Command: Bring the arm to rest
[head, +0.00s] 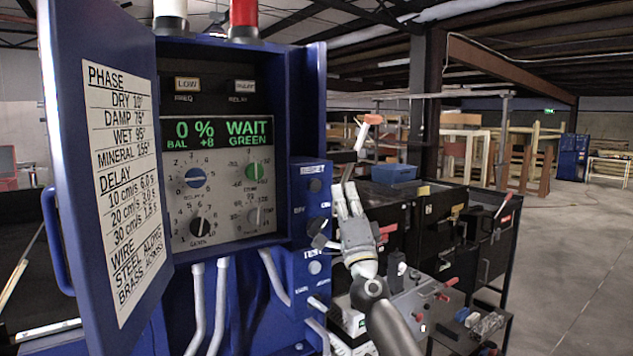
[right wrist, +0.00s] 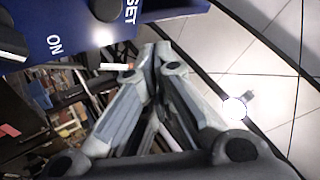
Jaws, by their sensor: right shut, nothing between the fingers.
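My right gripper (head: 346,190) is in the head view, just right of the blue detector cabinet (head: 313,90). Its fingers are closed together and point up, with nothing between them. The right wrist view shows the fingertips (right wrist: 156,50) together, below a blue panel edge (right wrist: 60,35) lettered "ON" and "SET". I cannot tell from the head view whether the fingers touch the cabinet's side box (head: 310,230). My left gripper is out of view.
The cabinet door (head: 110,180) stands open with a printed chart. The display (head: 218,133) reads "0 %", "BAL +8", "WAIT GREEN", above several knobs. Dark bins and a bench with red-handled tools (head: 430,300) stand close to the right arm. Open floor (head: 570,270) lies far right.

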